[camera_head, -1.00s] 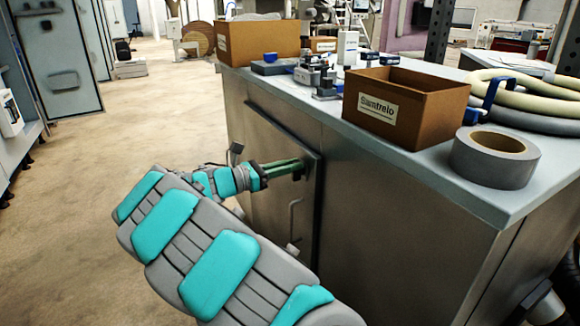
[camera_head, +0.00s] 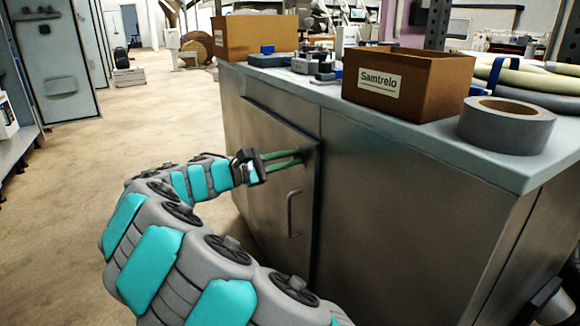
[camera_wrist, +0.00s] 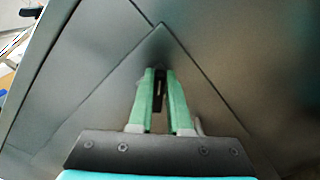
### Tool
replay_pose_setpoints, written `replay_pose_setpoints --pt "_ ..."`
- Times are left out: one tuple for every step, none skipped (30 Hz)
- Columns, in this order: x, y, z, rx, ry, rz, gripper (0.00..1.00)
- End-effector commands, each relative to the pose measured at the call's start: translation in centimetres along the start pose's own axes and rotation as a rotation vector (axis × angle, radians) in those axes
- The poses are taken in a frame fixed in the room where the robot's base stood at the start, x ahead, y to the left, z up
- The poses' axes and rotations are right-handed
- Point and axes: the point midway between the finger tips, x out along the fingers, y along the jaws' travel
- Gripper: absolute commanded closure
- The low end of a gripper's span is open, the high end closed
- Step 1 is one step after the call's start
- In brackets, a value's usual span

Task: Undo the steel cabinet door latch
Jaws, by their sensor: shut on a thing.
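The steel cabinet door (camera_head: 262,190) is on the front of a grey metal cabinet and looks closed. A slim vertical bar handle (camera_head: 291,214) is below the gripper, near the door's right edge. My gripper (camera_head: 299,157) has its green fingers at the door's upper right corner. In the wrist view, the fingers (camera_wrist: 160,78) are closed on a small dark latch (camera_wrist: 159,92) on the door near that corner. The fingers hide most of the latch in the head view, so which way it is turned cannot be told.
The cabinet top (camera_head: 420,142) holds an open cardboard box (camera_head: 440,98), a roll of grey tape (camera_head: 507,138), a second box (camera_head: 232,36), hoses and small parts. Clear floor (camera_head: 120,130) lies to the left of the cabinet.

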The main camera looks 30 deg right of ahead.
Motion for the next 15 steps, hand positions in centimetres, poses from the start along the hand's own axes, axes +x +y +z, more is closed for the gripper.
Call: replay_pose_setpoints --pt "0.03 -0.63 -0.53 0.043 0.003 -0.001 1.0" --pt "0.05 -0.7 -0.52 0.072 0.002 -0.002 1.0" --pt "0.07 -0.78 -0.5 0.111 0.001 -0.002 1.0" --pt "0.06 -0.83 -0.49 0.139 0.001 -0.001 1.0" --pt "0.06 -0.9 -0.5 0.168 0.001 -0.002 1.0" --pt "0.09 -1.0 -0.52 0.206 0.001 -0.003 1.0" --pt "0.1 -1.07 -0.54 0.234 0.001 -0.003 1.0" --pt "0.09 -1.13 -0.57 0.262 0.001 -0.003 1.0" --pt "0.05 -1.17 -0.62 0.3 0.002 -0.002 1.0" --pt "0.02 -1.2 -0.65 0.327 0.002 -0.001 1.0" --pt "0.03 -1.26 -0.69 0.354 0.002 -0.001 1.0" --pt "0.02 -1.32 -0.74 0.39 0.003 -0.001 1.0" --pt "0.01 -1.37 -0.77 0.415 0.003 -0.002 1.0" --pt "-0.01 -1.41 -0.8 0.44 0.004 -0.002 1.0" --pt "0.01 -1.46 -0.81 0.473 0.003 -0.002 1.0"
